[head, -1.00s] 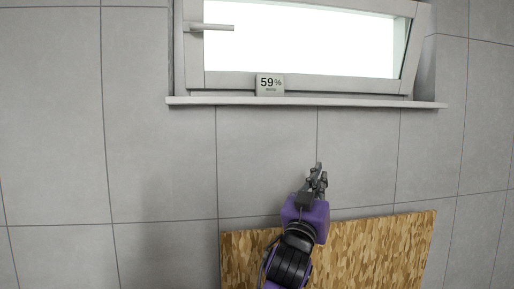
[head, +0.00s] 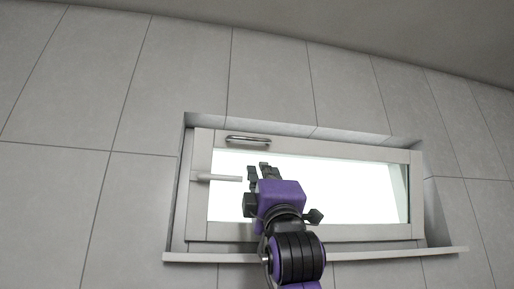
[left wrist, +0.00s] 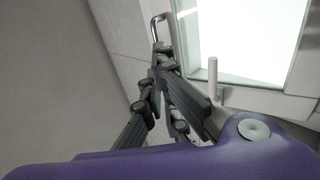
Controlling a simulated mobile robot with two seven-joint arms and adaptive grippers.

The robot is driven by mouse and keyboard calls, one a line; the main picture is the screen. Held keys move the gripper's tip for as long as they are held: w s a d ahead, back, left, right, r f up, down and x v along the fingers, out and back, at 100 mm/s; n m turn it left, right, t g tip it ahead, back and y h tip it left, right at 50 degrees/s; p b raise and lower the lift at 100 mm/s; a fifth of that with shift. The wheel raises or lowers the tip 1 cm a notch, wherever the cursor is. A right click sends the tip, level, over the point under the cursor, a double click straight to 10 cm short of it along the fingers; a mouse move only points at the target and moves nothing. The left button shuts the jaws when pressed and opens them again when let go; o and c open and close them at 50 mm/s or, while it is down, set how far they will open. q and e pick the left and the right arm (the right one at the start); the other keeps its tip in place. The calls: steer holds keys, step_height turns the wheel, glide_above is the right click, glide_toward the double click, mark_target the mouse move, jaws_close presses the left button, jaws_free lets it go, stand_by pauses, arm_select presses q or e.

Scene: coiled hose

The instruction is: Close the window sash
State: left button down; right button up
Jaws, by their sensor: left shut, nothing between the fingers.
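The window sash (head: 203,223) is a pale frame around a bright pane. Its top edge appears tilted forward out of the wall recess. A metal pull handle (head: 248,140) sits on its top rail and a pale lever handle (head: 222,178) on its left side. My left gripper (head: 261,170) is shut and empty, in front of the pane, just below the pull handle and right of the lever. In the left wrist view, the fingers (left wrist: 162,60) point towards the pull handle (left wrist: 155,27); I cannot tell whether they touch it. The lever (left wrist: 213,78) stands to their right. My right gripper is out of view.
The window sits in a recess (head: 434,205) in the grey tiled wall (head: 120,100). A pale sill (head: 400,253) juts out below. The ceiling (head: 400,30) is above. The wall left of the window is clear.

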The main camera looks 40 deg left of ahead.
arm_select(q)
steer(key=p, duration=0.2)
glide_toward(252, 140)
steer(key=x, duration=0.2)
steer(key=p+x, duration=0.1)
steer(key=x, duration=0.3)
steer(key=shift+f, duration=0.1)
steer(key=shift+w+a, duration=0.3)
steer(key=shift+w, duration=0.2)
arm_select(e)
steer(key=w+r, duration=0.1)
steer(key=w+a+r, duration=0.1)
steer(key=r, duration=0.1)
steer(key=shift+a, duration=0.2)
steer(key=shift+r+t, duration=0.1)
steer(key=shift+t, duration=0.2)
